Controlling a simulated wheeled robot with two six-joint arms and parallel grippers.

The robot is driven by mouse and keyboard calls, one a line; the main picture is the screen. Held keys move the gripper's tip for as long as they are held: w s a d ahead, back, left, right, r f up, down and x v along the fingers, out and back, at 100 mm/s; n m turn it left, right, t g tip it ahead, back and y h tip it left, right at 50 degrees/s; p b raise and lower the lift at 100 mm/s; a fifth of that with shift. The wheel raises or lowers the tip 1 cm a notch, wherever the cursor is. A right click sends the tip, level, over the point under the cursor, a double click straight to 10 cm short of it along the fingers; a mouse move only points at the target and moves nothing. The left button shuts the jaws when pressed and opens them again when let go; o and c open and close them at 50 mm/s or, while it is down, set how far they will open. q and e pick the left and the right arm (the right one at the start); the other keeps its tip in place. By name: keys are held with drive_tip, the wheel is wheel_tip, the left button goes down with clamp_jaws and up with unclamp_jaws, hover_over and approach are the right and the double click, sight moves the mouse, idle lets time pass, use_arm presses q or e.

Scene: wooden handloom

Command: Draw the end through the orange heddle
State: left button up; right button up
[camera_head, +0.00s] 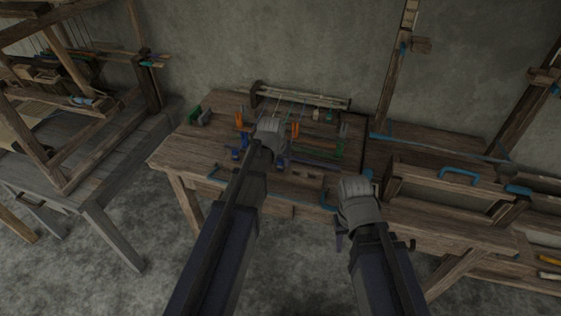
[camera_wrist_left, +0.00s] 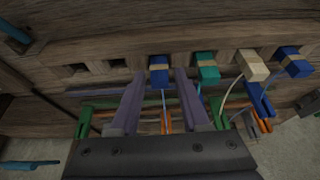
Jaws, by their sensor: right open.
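In the left wrist view the two purple-grey fingers of my left gripper (camera_wrist_left: 160,74) stand apart, with a blue block with a tan band (camera_wrist_left: 159,62) between or just beyond their tips. A pale thread (camera_wrist_left: 164,100) runs from that block to an orange piece (camera_wrist_left: 166,122), perhaps the orange heddle; its eye is too small to see. In the head view my left gripper is over the workbench and hides part of the small fixture. My right gripper (camera_head: 340,236) is at the bench's front edge, clear of the threads, its fingers hardly visible.
Teal (camera_wrist_left: 207,68), cream (camera_wrist_left: 252,66) and another blue block (camera_wrist_left: 293,62) stand in a row to the right, with cords. A wooden frame (camera_head: 300,97) stands at the workbench's back. A loom (camera_head: 60,150) is at left. A wooden box with a blue handle (camera_head: 458,175) is at right.

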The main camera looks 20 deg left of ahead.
use_arm(q)
drive_tip(key=shift+o, duration=0.7)
drive_tip(key=shift+r, duration=0.1)
drive_tip(key=p+v, duration=0.7)
drive_tip(key=shift+r, duration=0.3)
use_arm(e)
wheel_tip(320, 180, up, 7)
use_arm(q)
drive_tip(key=shift+s, duration=0.15)
use_arm(e)
drive_tip(key=shift+c, duration=0.2)
